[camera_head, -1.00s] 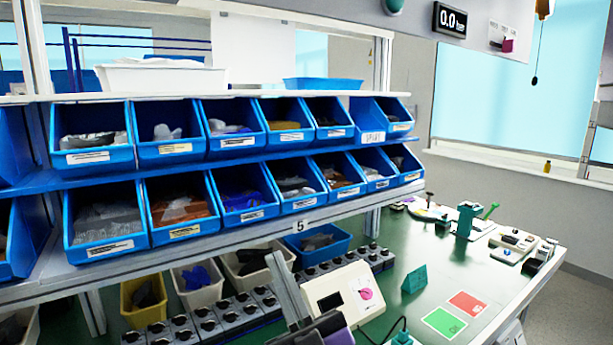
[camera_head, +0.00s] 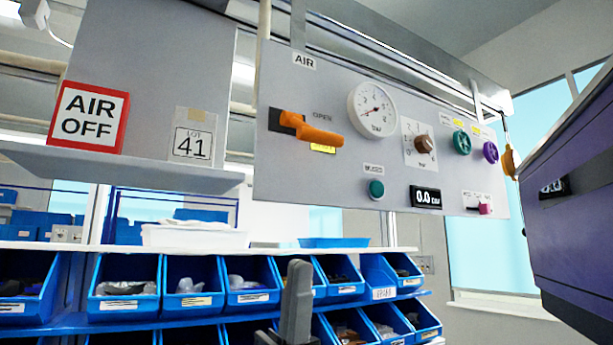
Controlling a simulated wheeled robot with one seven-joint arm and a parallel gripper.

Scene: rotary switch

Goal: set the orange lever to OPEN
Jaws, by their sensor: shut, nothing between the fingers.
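The orange lever (camera_head: 312,129) is on the grey AIR panel (camera_head: 340,180), near its upper left. Its handle runs to the right and slightly down from a dark pivot block (camera_head: 286,121). The word OPEN (camera_head: 322,116) is printed above the handle. A yellow label (camera_head: 322,148), too small to read, sits just below it. My gripper (camera_head: 298,270) shows as a grey upright finger shape at the bottom middle, in front of the blue bins. It is shut and empty, well below the lever and apart from it.
The panel also carries a round gauge (camera_head: 375,108), a brown knob (camera_head: 424,144), a teal button (camera_head: 376,189), green and purple knobs and a 0.0 bar display (camera_head: 425,197). An AIR OFF sign (camera_head: 88,117) stands on the left shelf.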

